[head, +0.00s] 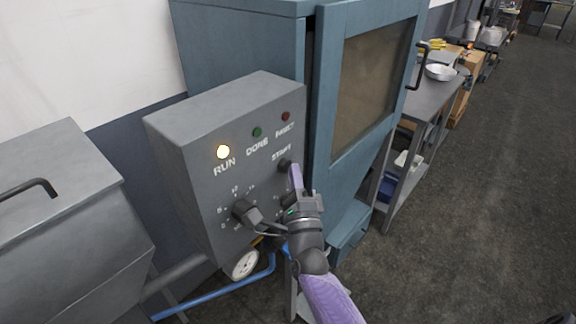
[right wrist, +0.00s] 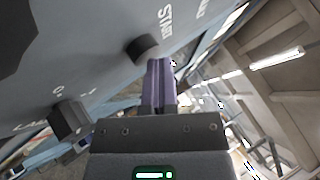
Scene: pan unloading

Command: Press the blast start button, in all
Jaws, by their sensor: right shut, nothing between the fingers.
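The grey control box (head: 190,140) carries a lit yellow RUN lamp (head: 223,152), a dark green DONE lamp (head: 257,132) and a dark red lamp (head: 286,116). The black start button (head: 285,165) sits under the START label; it also shows in the right wrist view (right wrist: 143,48). My right gripper (head: 296,176) is shut and empty, its purple fingertips right beside the button. Whether they touch it I cannot tell. A black dial knob (head: 246,212) is at the lower left of the panel. My left gripper is not in view.
A blue blast cabinet (head: 360,90) with a windowed door stands behind the box. A metal hopper (head: 60,200) is at the left. A gauge (head: 244,264) and blue hose (head: 215,300) are below. A bench with a pan (head: 440,72) is at the right; open floor (head: 480,200) lies beyond.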

